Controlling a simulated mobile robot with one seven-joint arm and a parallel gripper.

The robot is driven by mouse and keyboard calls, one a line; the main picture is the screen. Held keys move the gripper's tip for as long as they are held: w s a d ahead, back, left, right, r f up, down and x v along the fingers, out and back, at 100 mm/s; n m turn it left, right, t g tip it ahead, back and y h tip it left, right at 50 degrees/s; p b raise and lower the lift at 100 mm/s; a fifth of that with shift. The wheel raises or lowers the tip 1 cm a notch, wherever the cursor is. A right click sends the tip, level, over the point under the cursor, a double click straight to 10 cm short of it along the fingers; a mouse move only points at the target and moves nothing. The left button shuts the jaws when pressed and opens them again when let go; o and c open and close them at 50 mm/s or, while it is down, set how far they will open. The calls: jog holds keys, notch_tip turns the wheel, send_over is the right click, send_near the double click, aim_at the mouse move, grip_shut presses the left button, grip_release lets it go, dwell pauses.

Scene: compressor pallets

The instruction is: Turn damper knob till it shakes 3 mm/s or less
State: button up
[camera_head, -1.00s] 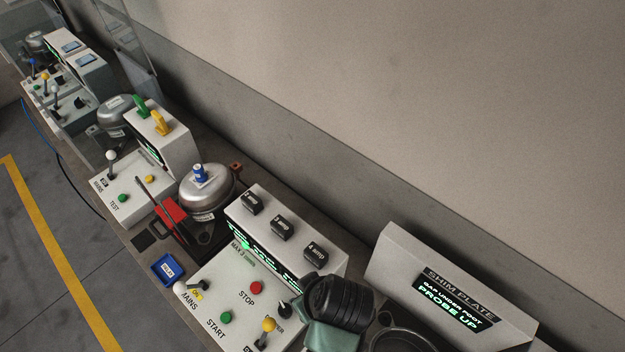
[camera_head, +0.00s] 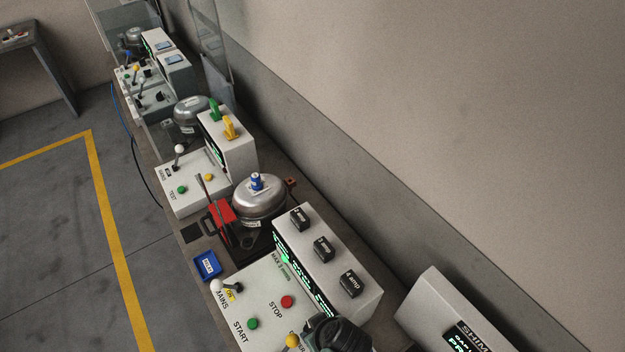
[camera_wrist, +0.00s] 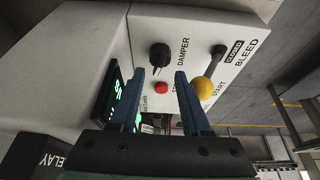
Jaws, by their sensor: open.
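The black damper knob (camera_wrist: 160,55) is on the white panel, beside the word DAMPER, in the wrist view. My gripper (camera_wrist: 160,73) is open, its two blue fingers pointing at the panel, with the knob just beyond and between the fingertips in the picture. I cannot tell whether they touch it. In the head view my gripper (camera_head: 338,335) is at the bottom edge and hides the knob. The green display (camera_head: 300,278) beside the panel, marked MAX 3 mm/s, is lit, but its reading is not legible; it also shows edge-on in the wrist view (camera_wrist: 118,103).
A yellow-balled bleed lever (camera_wrist: 204,87), marked CLOSED, stands right of the fingers. The red stop button (camera_head: 288,301), green start button (camera_head: 252,323) and white-balled mains lever (camera_head: 217,286) share the panel. A silver compressor (camera_head: 259,201) stands behind.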

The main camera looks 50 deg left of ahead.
aim_at(310, 329)
jog(key=shift+x, duration=1.55)
grip_shut()
